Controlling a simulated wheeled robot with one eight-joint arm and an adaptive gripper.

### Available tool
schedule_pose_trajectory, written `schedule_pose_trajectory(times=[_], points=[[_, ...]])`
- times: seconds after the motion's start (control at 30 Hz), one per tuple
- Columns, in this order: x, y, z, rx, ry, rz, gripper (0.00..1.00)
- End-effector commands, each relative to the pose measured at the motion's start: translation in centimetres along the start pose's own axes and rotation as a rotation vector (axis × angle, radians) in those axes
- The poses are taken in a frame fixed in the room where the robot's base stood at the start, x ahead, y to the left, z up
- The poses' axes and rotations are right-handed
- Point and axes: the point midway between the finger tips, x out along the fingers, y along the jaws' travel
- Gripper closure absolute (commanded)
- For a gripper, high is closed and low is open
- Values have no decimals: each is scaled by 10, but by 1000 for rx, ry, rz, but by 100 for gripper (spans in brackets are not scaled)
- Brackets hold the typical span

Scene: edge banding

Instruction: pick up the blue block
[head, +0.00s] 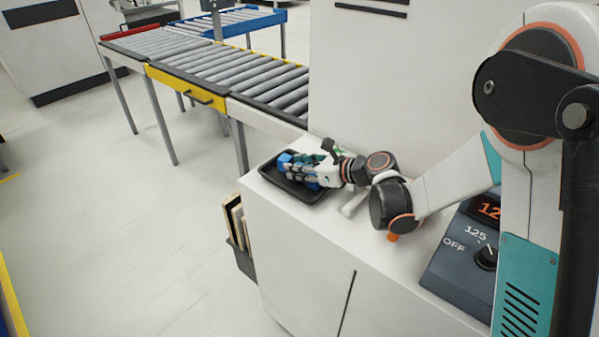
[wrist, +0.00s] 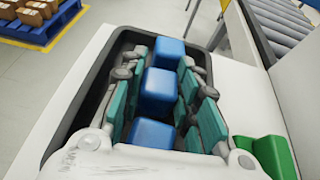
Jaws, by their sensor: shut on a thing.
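Three blue block shapes show in a row in the wrist view: a far one (wrist: 170,53), a middle one (wrist: 160,92) and a near one (wrist: 153,133). They lie between the teal-padded fingers of my gripper (wrist: 165,68), over the black tray (wrist: 73,100). My gripper is shut on blue block; which of the blue shapes it grips I cannot tell. In the head view my gripper (head: 302,171) is low over the tray (head: 303,194), and blue (head: 284,161) shows at its fingertips. The fingers hide much of the blue there.
A green block (wrist: 273,157) is right of the tray in the wrist view. A white cylinder (head: 354,204) lies on the white cabinet top. A control box with a dial (head: 470,250) stands at right. A roller conveyor (head: 225,65) is behind.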

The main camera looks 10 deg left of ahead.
Motion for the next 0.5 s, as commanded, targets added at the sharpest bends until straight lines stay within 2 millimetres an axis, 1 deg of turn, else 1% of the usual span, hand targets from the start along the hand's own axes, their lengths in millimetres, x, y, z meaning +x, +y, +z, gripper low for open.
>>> schedule_pose_trajectory(times=[0.27, 0.37, 0.5], points=[[-1, 0, 2, 0, 0, 0, 94], [-4, 0, 8, 0, 0, 0, 94], [-10, 0, 24, 0, 0, 0, 94]])
